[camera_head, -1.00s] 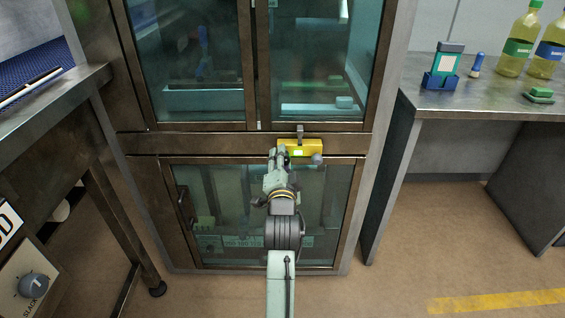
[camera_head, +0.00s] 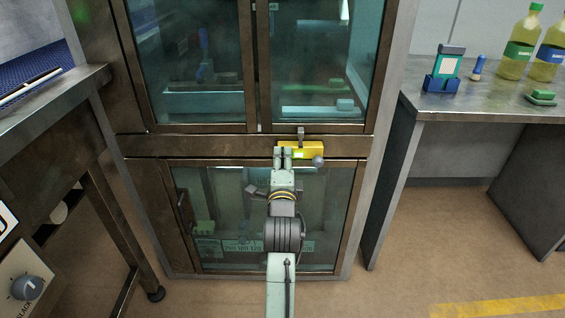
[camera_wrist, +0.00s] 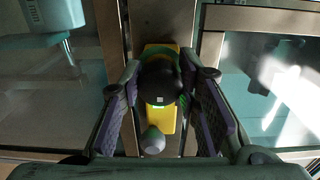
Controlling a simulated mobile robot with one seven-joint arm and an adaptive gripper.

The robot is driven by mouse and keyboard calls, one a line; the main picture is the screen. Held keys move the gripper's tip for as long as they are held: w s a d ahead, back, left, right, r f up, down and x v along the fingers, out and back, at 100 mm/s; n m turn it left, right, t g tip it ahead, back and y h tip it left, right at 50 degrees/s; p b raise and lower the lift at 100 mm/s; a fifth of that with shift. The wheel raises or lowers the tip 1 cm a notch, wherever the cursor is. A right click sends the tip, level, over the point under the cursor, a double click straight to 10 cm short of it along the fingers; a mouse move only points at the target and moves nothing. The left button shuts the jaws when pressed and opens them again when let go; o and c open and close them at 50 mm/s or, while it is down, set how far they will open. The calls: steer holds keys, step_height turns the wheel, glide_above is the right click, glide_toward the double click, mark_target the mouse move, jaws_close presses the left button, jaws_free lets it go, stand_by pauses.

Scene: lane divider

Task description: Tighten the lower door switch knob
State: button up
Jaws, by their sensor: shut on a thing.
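A yellow switch box (camera_head: 314,149) sits on the brown crossbar between the upper and lower glass doors. It also shows in the wrist view (camera_wrist: 167,118), with a small green light. A dark round knob (camera_wrist: 158,80) stands out from the box in the wrist view; my gripper hides it in the head view. My gripper (camera_head: 284,152) is at the left part of the box, its fingers shut on the knob from both sides (camera_wrist: 160,72). A grey ball (camera_head: 318,161) is at the box's right end, outside the fingers; it also shows in the wrist view (camera_wrist: 152,141).
The lower glass door (camera_head: 325,210) is behind my arm. A grey lever (camera_head: 300,134) stands just above the box. A steel bench (camera_head: 430,108) on the right holds bottles and small items. Another bench (camera_head: 80,95) is on the left. Floor is clear at the lower right.

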steer(key=shift+f, duration=0.1)
steer(key=o, duration=1.2)
steer(key=shift+s, duration=0.1)
steer(key=s, duration=0.7)
steer(key=shift+s, duration=0.2)
